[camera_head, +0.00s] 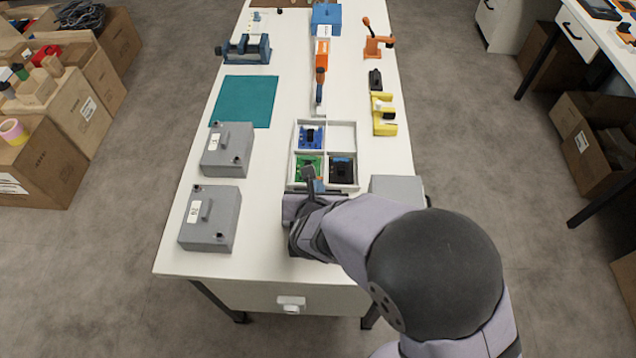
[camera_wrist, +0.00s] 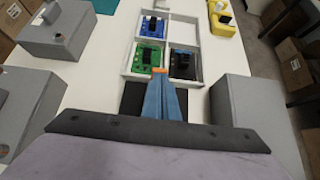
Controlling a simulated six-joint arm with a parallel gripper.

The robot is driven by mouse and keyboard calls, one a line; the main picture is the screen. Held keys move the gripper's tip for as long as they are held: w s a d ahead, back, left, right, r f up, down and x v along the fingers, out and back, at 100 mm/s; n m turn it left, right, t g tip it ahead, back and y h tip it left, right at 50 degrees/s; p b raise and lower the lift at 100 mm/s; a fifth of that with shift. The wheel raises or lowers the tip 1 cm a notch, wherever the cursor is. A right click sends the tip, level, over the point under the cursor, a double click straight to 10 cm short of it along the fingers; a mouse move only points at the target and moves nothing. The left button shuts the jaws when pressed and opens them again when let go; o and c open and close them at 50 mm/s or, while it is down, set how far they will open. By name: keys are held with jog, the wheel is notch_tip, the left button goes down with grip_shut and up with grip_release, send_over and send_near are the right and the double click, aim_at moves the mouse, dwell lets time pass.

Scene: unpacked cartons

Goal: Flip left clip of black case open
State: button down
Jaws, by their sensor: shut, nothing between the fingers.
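My gripper (camera_wrist: 159,72) is shut and empty, its blue fingers together with orange at the tips. In the head view my gripper (camera_head: 318,184) is over the front edge of the compartment tray. A flat black thing (camera_wrist: 131,98) lies on the table below the fingers, showing on both sides of them; it may be the black case. Its middle is hidden by the fingers, and my arm covers most of it in the head view. I cannot make out its clips or whether it touches the fingers.
The white tray (camera_head: 355,135) holds a blue board (camera_head: 310,138), a green board (camera_head: 308,166) and a black board (camera_head: 343,168); its back right compartment is empty. Two grey boxes (camera_head: 228,150) (camera_head: 210,225) stand left, another grey box (camera_head: 395,186) right. Table between tray and left boxes is clear.

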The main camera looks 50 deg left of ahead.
jog(key=p, duration=0.1)
jog(key=g+h+p, duration=0.1)
jog(key=p, duration=0.1)
jog(key=shift+w+a+r, duration=0.15)
jog(key=shift+w+r, duration=0.05)
jog(key=shift+r, duration=0.2)
jog(key=g+h+p, duration=0.1)
jog(key=p, duration=0.3)
jog(key=shift+w+a, duration=0.35)
jog(key=shift+w+a+p, duration=0.35)
jog(key=shift+a+p, duration=0.05)
jog(key=shift+p, duration=0.7)
jog(key=shift+w+a+f, duration=0.2)
jog(key=shift+w+a, duration=0.7)
jog(key=shift+s+d+f, duration=0.15)
jog(key=shift+f, duration=0.05)
jog(key=shift+s+d+f+b, duration=0.2)
jog(key=shift+s+d+b, duration=0.15)
jog(key=shift+b, duration=0.55)
jog(key=shift+r, duration=0.15)
